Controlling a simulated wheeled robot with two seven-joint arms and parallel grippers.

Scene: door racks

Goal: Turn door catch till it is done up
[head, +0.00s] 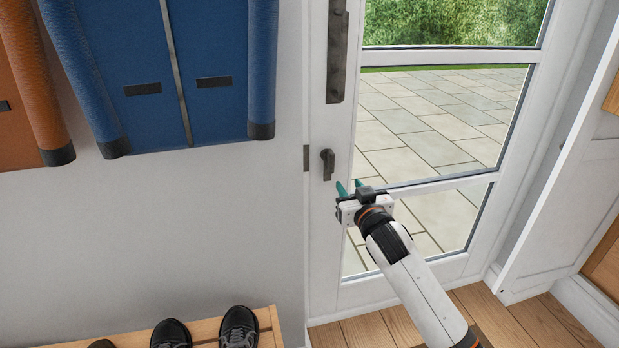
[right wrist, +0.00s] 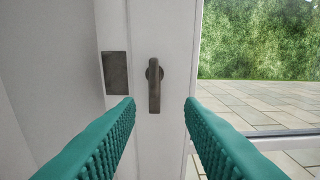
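The door catch (head: 328,164) is a small dark metal turn piece on the white door's left stile, below a long dark handle plate. In the right wrist view the catch (right wrist: 154,86) hangs with its lever pointing straight down from a round base. My right gripper (head: 350,187) is just below and to the right of the catch in the head view. Its teal fingers (right wrist: 160,112) are open and empty, one on each side of the catch in the picture, apart from it. My left gripper is not in view.
A dark keeper plate (right wrist: 116,73) sits on the frame left of the catch. The long handle plate (head: 337,52) is above. Blue and orange jackets (head: 200,70) hang at the upper left. A wooden shoe bench (head: 266,322) stands at the lower left.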

